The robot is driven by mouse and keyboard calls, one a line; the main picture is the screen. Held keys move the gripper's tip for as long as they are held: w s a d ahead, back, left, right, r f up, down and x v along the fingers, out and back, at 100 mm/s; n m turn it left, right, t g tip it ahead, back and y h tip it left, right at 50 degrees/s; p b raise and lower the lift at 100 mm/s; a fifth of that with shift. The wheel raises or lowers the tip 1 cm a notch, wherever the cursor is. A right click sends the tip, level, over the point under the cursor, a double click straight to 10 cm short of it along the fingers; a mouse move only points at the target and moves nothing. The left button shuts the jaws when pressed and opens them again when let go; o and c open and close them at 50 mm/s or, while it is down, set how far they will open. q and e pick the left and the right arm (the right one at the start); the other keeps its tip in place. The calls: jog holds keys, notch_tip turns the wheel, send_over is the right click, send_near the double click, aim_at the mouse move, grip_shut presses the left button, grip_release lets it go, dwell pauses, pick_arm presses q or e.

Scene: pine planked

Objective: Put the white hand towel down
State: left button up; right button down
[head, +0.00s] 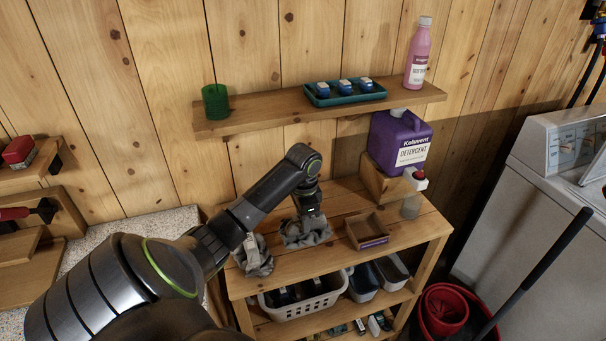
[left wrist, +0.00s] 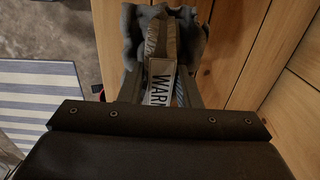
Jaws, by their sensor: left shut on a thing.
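My left gripper (head: 306,219) points down over the wooden shelf unit's top (head: 335,205) and is shut on a crumpled cloth. This towel (head: 308,236) looks grey rather than white in this light. It appears to be at the top's surface; I cannot tell if it rests there fully. In the left wrist view the cloth (left wrist: 195,35) bunches around the fingertips of the gripper (left wrist: 160,62). A second crumpled grey cloth (head: 258,262) lies at the top's left end, partly hidden by my arm. My right gripper is not in view.
A small open wooden box (head: 367,232) stands right of the towel. A wall shelf (head: 290,116) with a teal tray (head: 345,94) overhangs the back. Baskets fill the tier below.

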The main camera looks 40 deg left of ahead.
pick_arm(q)
notch_tip(320, 180, down, 4)
jog(key=shift+w+a+r+p, duration=0.1)
jog(key=shift+a+r+p, duration=0.05)
jog(key=shift+p, duration=0.15)
jog(key=o, duration=1.1)
jog(key=shift+c, duration=0.2)
jog(key=shift+r, duration=0.1)
notch_tip(320, 180, up, 7)
jog(key=shift+f+b, duration=0.15)
jog(key=shift+b, duration=0.75)
notch_tip(320, 180, up, 4)
jog(key=shift+f+p, duration=0.1)
jog(key=shift+p, duration=0.95)
jog(key=shift+r+p, duration=0.6)
jog(key=shift+p, duration=0.1)
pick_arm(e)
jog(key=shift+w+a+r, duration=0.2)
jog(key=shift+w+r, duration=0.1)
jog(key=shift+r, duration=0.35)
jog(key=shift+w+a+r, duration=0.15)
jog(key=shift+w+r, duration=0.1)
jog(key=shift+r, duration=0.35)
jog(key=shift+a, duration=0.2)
